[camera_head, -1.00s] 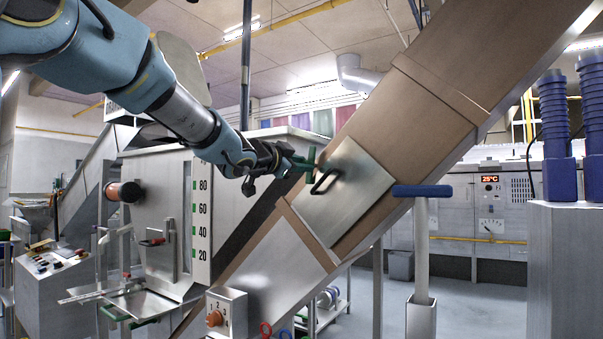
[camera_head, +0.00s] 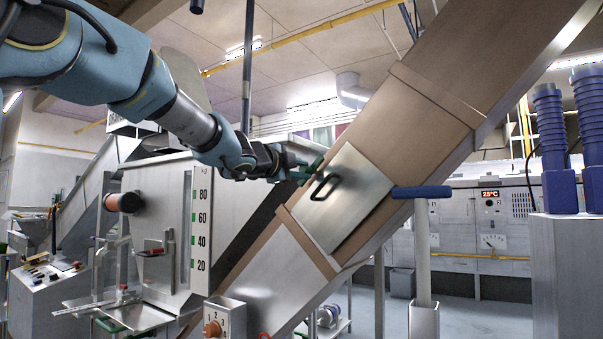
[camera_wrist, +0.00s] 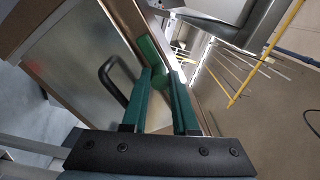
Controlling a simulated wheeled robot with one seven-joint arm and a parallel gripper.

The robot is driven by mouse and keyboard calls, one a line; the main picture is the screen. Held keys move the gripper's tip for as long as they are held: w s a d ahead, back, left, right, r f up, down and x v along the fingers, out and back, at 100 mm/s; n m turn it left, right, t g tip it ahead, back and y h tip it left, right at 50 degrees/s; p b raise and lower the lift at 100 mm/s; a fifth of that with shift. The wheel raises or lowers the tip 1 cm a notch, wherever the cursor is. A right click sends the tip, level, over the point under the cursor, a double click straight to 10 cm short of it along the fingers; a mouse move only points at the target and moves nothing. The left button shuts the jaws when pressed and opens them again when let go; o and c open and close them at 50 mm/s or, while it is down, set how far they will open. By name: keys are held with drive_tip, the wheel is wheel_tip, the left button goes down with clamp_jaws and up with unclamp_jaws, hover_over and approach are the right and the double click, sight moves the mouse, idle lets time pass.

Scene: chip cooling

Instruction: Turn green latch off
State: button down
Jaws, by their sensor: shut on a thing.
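The green latch (camera_head: 315,165) sits at the upper left edge of a square metal hatch (camera_head: 345,212) on the sloping brown chute. In the wrist view the latch (camera_wrist: 149,48) shows as rounded bright green pieces at and beyond my fingertips. My gripper (camera_head: 300,169) reaches it from the left. In the wrist view my gripper (camera_wrist: 169,76) has its two dark green fingers close together, shut on the latch. The fingers hide part of the latch. The hatch lies flat against the chute, and its black handle (camera_head: 325,187) is to the right of my gripper.
A grey hopper with a numbered scale (camera_head: 198,225) stands below my arm. The chute (camera_head: 425,110) slopes up to the right. A blue-handled post (camera_head: 422,193) stands in front of it, and blue ribbed columns (camera_head: 551,130) stand at the right.

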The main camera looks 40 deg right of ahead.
idle(0.4)
drive_tip(key=c, duration=0.7)
unclamp_jaws()
drive_tip(key=b+v, duration=0.1)
drive_tip(key=v, duration=0.9)
drive_tip(key=shift+a, duration=0.4)
